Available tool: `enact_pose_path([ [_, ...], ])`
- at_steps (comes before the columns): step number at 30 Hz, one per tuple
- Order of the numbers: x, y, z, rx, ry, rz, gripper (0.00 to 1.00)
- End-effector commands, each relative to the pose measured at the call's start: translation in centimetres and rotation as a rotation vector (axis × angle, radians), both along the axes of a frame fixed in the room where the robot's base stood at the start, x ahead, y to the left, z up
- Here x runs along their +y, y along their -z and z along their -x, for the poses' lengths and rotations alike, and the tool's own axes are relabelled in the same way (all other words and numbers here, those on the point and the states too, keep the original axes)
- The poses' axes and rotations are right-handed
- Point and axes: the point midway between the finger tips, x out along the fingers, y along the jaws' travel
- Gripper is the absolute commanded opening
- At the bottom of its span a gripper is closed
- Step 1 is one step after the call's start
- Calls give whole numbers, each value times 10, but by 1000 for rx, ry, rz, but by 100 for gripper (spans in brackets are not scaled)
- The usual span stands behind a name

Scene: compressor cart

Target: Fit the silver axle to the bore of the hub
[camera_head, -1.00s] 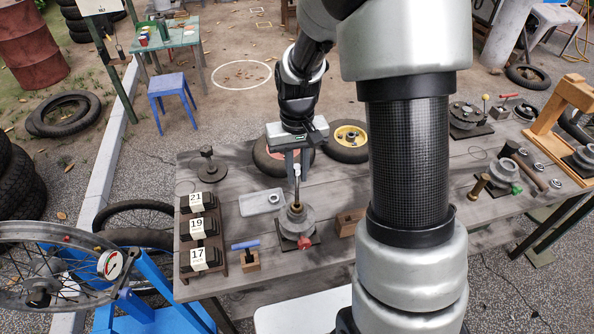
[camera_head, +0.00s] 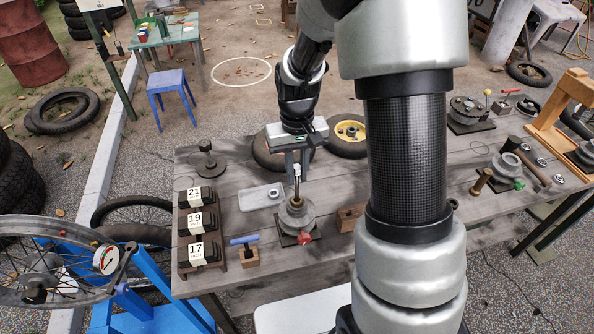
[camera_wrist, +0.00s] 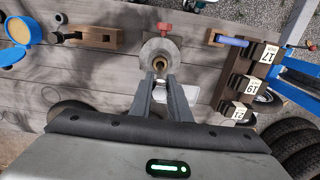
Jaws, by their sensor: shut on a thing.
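The hub (camera_head: 296,218) is a grey round casting with a brass-coloured bore collar on top and a red knob at its front, on a dark base plate on the bench. My gripper (camera_head: 297,168) is above it, pointing down, shut on the slim silver axle (camera_head: 297,187). The axle stands roughly upright with its lower end at the brass collar; I cannot tell whether it is inside the bore. In the wrist view, my fingers (camera_wrist: 161,80) point at the hub (camera_wrist: 151,47) and its brass collar; they largely hide the axle there.
On the bench (camera_head: 225,165), a numbered rack (camera_head: 213,255) and a blue-handled tool (camera_head: 244,240) stand left of the hub. A grey tray (camera_head: 262,196) lies behind left, a wooden block (camera_head: 350,217) close right. A yellow-centred wheel (camera_head: 348,130) lies behind.

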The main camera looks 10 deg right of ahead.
Motion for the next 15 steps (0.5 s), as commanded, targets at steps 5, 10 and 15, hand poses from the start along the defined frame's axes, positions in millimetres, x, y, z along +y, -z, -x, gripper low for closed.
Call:
enact_pose_path([
  [5,0,6,0,0,0,0,0],
  [10,0,10,0,0,0,0,0],
  [15,0,14,0,0,0,0,0],
])
